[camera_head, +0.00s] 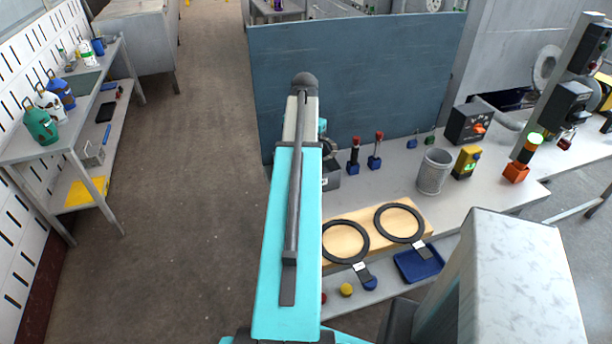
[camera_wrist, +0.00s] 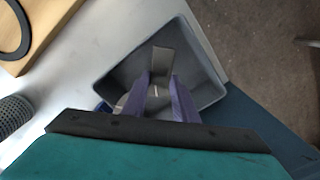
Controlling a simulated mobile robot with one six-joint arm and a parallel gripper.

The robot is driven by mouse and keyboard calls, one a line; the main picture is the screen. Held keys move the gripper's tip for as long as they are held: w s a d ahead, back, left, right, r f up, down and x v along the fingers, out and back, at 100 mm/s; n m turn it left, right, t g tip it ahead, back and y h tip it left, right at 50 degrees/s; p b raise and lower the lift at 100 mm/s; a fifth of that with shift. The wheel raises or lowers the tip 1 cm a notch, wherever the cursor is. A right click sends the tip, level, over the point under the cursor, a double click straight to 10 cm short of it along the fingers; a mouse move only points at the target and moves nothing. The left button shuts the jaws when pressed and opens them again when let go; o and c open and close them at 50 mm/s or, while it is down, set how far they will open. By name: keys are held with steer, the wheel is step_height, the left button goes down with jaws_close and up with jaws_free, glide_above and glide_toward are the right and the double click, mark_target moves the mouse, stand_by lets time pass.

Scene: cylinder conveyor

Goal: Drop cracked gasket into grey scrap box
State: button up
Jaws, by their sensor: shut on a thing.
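In the wrist view my gripper (camera_wrist: 161,82) has its two purple fingers close together over the grey scrap box (camera_wrist: 215,88). They are shut on a small flat grey-brown piece (camera_wrist: 162,60), which looks like the tab of a gasket. I cannot make out the gasket's ring or any crack. The piece appears over the inside of the box; its height above the floor is unclear.
Two black ring gaskets (camera_head: 346,242) (camera_head: 400,223) with tabs lie on a wooden board (camera_head: 378,216). A mesh cup (camera_head: 434,172), a yellow device (camera_head: 466,162) and a blue tray (camera_head: 418,263) are to the right. A blue-grey panel (camera_head: 360,75) stands behind the bench.

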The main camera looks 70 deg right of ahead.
steer(key=o, duration=1.1)
steer(key=shift+r, duration=0.1)
steer(key=shift+s+d+r+p, duration=0.1)
steer(key=shift+r+p, duration=4.4)
steer(key=shift+r, duration=2.3)
